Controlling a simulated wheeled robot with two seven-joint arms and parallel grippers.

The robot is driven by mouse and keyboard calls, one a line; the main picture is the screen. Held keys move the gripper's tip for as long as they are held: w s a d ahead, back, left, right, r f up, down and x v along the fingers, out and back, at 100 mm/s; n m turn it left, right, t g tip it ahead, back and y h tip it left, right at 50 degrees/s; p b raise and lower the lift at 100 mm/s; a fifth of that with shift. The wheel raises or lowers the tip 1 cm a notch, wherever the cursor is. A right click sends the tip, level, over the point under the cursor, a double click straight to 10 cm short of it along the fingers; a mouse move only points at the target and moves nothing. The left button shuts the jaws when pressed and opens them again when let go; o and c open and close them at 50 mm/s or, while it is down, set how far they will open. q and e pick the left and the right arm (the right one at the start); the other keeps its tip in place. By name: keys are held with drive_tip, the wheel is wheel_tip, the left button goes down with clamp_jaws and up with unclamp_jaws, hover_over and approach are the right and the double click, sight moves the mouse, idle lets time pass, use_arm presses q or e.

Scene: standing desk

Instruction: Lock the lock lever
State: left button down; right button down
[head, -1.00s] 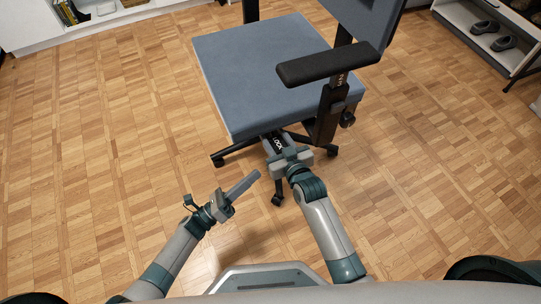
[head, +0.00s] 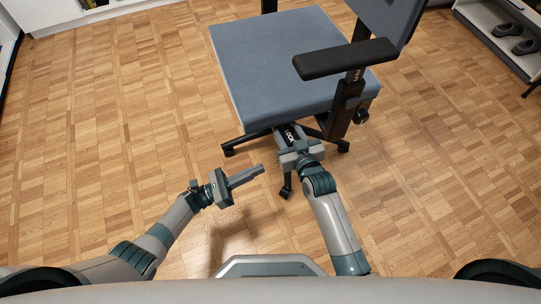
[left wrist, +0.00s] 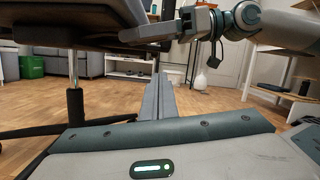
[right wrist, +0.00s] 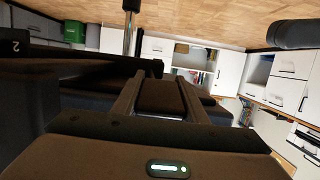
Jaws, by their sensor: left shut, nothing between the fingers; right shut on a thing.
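The lock lever (head: 289,135) is a black paddle with white lettering, under the front edge of the office chair's blue seat (head: 285,65). My right gripper (head: 293,148) is shut on the lever from the front. In the right wrist view the dark lever end (right wrist: 160,97) lies between its two fingers. The lever's inner end is hidden under the seat. My left gripper (head: 262,169) is shut and empty in the air, left of and below the right gripper. Its fingers (left wrist: 157,98) are together in the left wrist view, apart from the chair.
The black armrest (head: 345,58) stands above the seat's right side, on a post with a knob (head: 361,116). The chair's wheeled base (head: 286,190) is beneath. A shelf with shoes (head: 515,38) is at the far right. The wooden floor at left is clear.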

use_arm(q)
drive_tip(key=w+d+r, duration=0.4)
drive_tip(key=d+r, duration=0.2)
drive_tip(key=d, duration=0.2)
drive_tip(key=shift+w+d, duration=0.25)
drive_tip(key=shift+d, duration=0.05)
idle(0.3)
drive_tip(key=shift+r, duration=0.15)
